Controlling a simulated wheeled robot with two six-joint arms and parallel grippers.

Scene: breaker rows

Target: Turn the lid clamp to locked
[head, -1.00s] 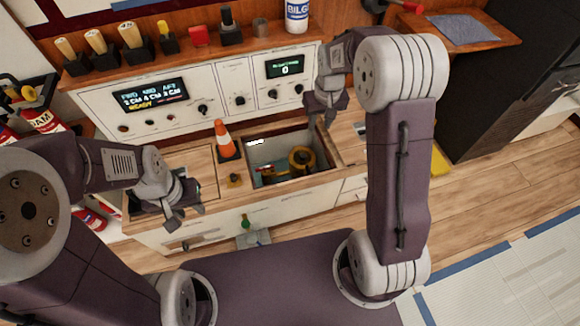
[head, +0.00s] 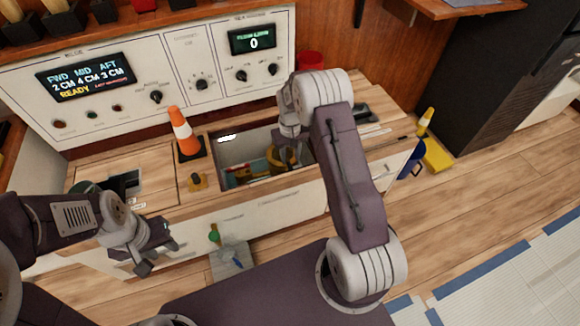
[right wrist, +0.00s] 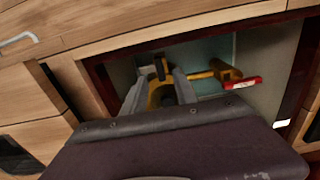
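An open compartment (head: 232,150) in the wooden counter holds a yellow round fitting (head: 277,158), partly hidden by my right gripper (head: 290,157). In the right wrist view, the fitting (right wrist: 157,97) has a black upright part (right wrist: 160,68) on top, which may be the lid clamp; I cannot tell its setting. A yellow pipe runs right from it towards a red handle (right wrist: 243,83). My right gripper (right wrist: 160,82) reaches down into the compartment, its fingers apart on either side of the fitting; contact is unclear. My left gripper (head: 158,258) is open and empty in front of the counter.
A panel with displays (head: 84,78) rises behind.

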